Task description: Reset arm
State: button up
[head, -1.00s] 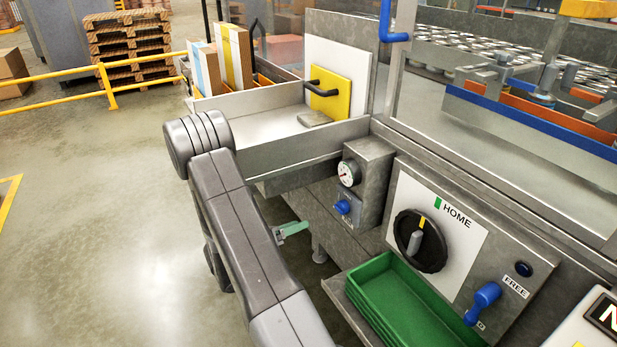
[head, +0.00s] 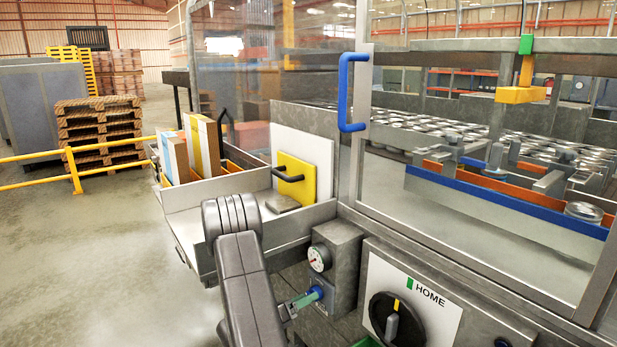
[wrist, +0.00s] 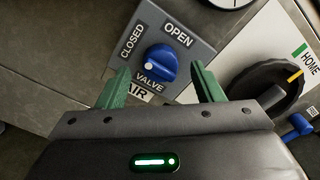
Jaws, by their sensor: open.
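My gripper (wrist: 161,76) is open, with its two green fingers on either side of the blue air valve knob (wrist: 163,62). No contact between fingers and knob can be made out. The knob sits on a grey plate (wrist: 185,88) lettered OPEN, CLOSED and AIR VALVE, and a white dot shows on its left side. In the head view my gripper (head: 304,300) is at the blue knob (head: 317,292), below the round gauge (head: 319,258). My arm reaches in from the bottom and hides part of the machine front.
A black dial (head: 396,318) with a yellow mark sits on the white HOME panel (head: 437,309), right of the valve. A metal tray (head: 284,227) with a yellow handled plate (head: 296,178) stands above. A blue door handle (head: 345,92) is higher up. Open floor (head: 90,250) lies left.

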jog(key=shift+x, duration=0.85)
jog(key=shift+a, duration=0.1)
jog(key=v, duration=1.4)
jog(key=w+d+m+b, duration=0.8)
jog(key=d+m, duration=0.3)
jog(key=m, duration=0.4)
jog(key=shift+d+b, duration=0.35)
jog(key=shift+b, duration=0.55)
